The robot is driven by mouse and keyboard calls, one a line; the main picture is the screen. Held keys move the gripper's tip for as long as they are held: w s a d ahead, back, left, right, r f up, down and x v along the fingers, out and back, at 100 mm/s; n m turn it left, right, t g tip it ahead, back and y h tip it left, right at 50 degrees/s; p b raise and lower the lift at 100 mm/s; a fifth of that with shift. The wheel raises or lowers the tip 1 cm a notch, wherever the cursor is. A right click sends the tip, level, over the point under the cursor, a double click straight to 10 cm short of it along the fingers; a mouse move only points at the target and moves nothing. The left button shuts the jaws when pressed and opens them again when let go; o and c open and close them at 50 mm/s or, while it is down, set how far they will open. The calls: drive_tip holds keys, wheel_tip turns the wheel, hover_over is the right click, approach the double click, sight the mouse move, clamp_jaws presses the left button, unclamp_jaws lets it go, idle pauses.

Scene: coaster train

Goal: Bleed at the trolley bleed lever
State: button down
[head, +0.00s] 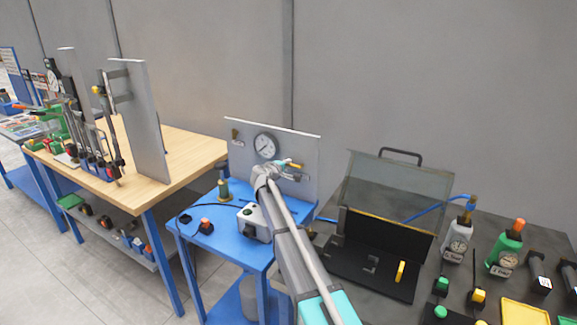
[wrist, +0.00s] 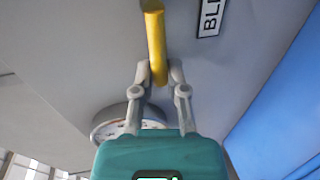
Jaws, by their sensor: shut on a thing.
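The yellow bleed lever (wrist: 155,40) stands out from the grey panel in the wrist view, beside a label (wrist: 211,14) that starts with "BL". My gripper (wrist: 158,72) has its two fingers closed on either side of the lever's end, gripping it. In the head view my gripper (head: 283,163) is at the upright panel (head: 301,142) on the blue trolley (head: 192,236). A small yellow part of the lever (head: 297,166) shows beside it. A round dial gauge (head: 265,146) is on the panel, left of my gripper; part of it shows in the wrist view (wrist: 108,128).
A white box (head: 252,224) and a brass fitting (head: 223,189) stand on the trolley. A wooden bench (head: 190,150) with tools is at left. A dark table at right holds an open black case (head: 375,262) and bottles with gauges (head: 457,240).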

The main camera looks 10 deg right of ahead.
drive_tip(key=shift+f, duration=0.1)
idle(0.4)
drive_tip(key=c, duration=0.7)
unclamp_jaws()
drive_tip(key=shift+o, duration=0.2)
